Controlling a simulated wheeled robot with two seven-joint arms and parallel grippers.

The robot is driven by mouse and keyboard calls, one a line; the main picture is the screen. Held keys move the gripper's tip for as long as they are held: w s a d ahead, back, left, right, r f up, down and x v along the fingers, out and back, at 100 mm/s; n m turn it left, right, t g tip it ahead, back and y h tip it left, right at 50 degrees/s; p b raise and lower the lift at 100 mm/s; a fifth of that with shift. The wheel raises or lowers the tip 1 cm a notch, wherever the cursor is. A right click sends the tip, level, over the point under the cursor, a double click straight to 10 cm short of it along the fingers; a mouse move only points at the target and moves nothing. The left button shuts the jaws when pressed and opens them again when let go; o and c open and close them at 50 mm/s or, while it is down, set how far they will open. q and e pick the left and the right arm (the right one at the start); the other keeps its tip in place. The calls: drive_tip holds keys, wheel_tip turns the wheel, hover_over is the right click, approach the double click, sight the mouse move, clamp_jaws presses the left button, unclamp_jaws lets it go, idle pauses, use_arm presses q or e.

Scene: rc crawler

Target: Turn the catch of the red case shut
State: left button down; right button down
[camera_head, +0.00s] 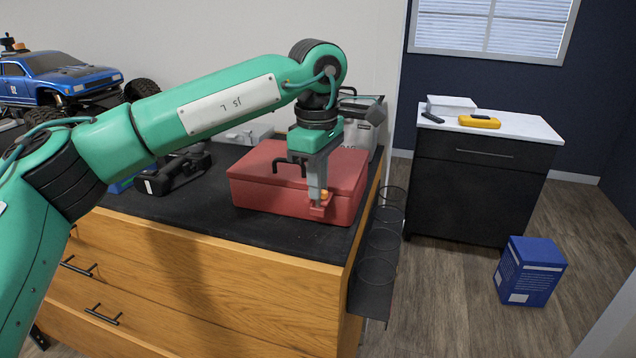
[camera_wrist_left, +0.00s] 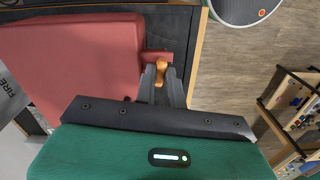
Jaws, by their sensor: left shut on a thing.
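The red case (camera_head: 265,190) lies closed on the dark top of the wooden drawer cabinet. It also fills the upper left of the left wrist view (camera_wrist_left: 70,60). Its small orange catch (camera_head: 324,194) is on a red block on the front face, near the right end. My left gripper (camera_head: 320,200) points down at that front face and is shut on the catch, which shows between its fingertips in the left wrist view (camera_wrist_left: 161,70). The fingers hide part of the catch, so its exact angle is hard to tell. My right gripper is not in view.
The wooden drawer cabinet (camera_head: 220,270) has a dark rack with rings (camera_head: 377,270) on its right side. A black tool case (camera_head: 178,172) lies left of the red case, and a grey container (camera_head: 362,120) stands behind it. A blue box (camera_head: 530,272) stands on the floor.

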use_arm(q)
drive_tip(key=shift+n, duration=1.1)
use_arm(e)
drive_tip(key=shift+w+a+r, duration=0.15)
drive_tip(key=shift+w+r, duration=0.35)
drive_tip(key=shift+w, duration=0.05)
use_arm(q)
drive_tip(key=c, duration=1.5)
unclamp_jaws()
